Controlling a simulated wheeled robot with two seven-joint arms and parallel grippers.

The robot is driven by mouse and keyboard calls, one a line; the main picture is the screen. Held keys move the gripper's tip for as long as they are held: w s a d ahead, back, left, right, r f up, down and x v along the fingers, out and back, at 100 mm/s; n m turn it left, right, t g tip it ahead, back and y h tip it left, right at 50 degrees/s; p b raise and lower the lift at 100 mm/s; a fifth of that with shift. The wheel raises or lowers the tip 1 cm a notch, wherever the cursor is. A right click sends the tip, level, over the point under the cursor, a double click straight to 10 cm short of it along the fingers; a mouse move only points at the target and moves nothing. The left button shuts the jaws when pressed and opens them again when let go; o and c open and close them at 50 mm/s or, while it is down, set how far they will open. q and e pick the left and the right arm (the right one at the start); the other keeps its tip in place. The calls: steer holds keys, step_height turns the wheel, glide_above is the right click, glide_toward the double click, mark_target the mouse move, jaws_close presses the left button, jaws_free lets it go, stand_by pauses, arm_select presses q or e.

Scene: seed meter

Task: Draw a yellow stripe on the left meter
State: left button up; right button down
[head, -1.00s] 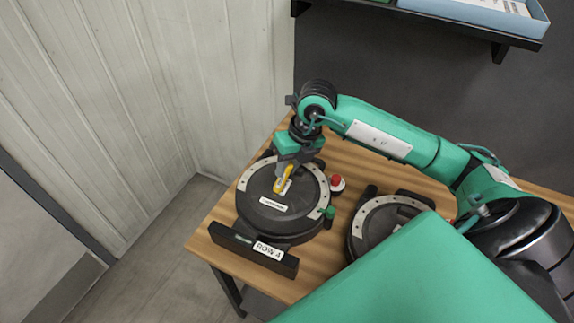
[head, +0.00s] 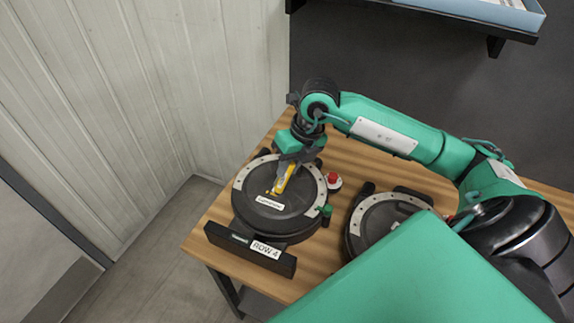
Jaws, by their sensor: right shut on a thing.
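The left meter (head: 250,216) is a round black disc with a pale ring on its rim and a white label on its lid, on the wooden table. My right gripper (head: 284,176) is above its lid, shut on a yellow marker (head: 282,184) held tilted with its lower end at the lid. A small yellow mark (head: 270,192) seems to show on the lid beside the marker's tip, too small to be sure. A second meter (head: 372,222) stands to the right, partly hidden by my own body. My left gripper is not in view.
A black bar labelled ROW 4 (head: 222,236) runs along the left meter's front. A red-topped knob (head: 334,181) stands right of that meter, and a green knob (head: 327,211) sits at its rim. A pale wall (head: 150,90) rises at left; a shelf (head: 470,20) hangs above.

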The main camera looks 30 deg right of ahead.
steer(key=shift+s+d+r, duration=0.1)
steer(key=shift+s+d, duration=0.1)
steer(key=shift+s, duration=0.05)
stand_by(0.5)
steer(key=shift+s+d+b, duration=0.2)
steer(key=shift+s+b, duration=0.15)
steer(key=shift+b, duration=0.4)
steer(key=shift+s+d, duration=0.1)
steer(key=shift+s, duration=0.15)
stand_by(0.5)
step_height(320, 180, up, 6)
steer(key=p, duration=0.3)
stand_by(0.3)
stand_by(0.4)
steer(key=shift+w+a, duration=1)
steer(key=shift+w, duration=1.1)
steer(key=shift+f+b, duration=2.3)
steer(key=shift+f, duration=0.4)
